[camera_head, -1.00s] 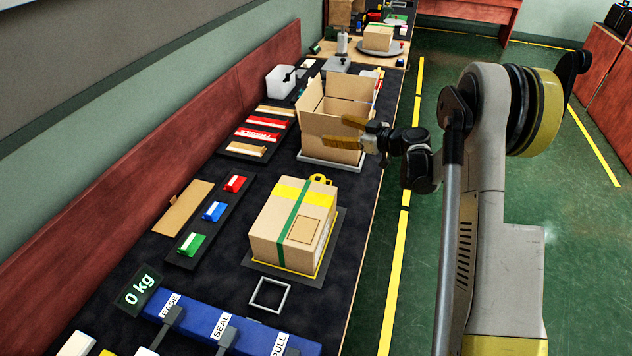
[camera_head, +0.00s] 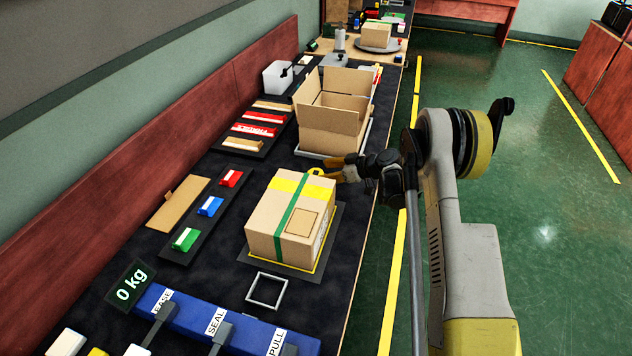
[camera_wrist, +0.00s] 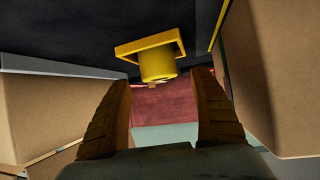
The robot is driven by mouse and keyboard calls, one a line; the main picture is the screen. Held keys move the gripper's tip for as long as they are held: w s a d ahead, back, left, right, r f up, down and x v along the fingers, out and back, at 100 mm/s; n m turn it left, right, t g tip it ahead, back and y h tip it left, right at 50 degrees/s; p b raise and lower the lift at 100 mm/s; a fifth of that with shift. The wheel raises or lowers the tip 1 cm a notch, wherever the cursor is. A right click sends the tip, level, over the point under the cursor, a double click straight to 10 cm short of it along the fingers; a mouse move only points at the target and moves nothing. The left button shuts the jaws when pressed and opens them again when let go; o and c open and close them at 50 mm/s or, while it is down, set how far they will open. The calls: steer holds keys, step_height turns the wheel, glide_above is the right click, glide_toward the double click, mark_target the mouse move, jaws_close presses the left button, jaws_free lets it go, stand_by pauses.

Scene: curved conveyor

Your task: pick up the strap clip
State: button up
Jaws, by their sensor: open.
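A yellow piece that looks like the strap clip (camera_head: 316,172) shows just behind the far edge of the taped carton (camera_head: 292,222); its lower part is hidden by the carton. In the wrist view the yellow clip (camera_wrist: 158,62) has a flat rectangular frame and a rounded body, just beyond the fingertips. My gripper (camera_head: 338,169) is beside the clip, on its right, low over the bench behind the carton. In the wrist view my gripper (camera_wrist: 163,79) is open and empty, its fingers spread on either side below the clip.
An open carton (camera_head: 334,110) stands close behind my gripper. In the wrist view, cardboard walls flank both sides, leaving a narrow gap. A rack with red, blue and green pieces (camera_head: 209,207) lies left. A blue labelled bar (camera_head: 190,315) lies at the front.

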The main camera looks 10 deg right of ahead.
steer(key=x, duration=0.2)
steer(key=shift+w+a+f, duration=0.2)
steer(key=shift+f, duration=0.05)
steer(key=shift+r, duration=0.1)
steer(key=c, duration=1.5)
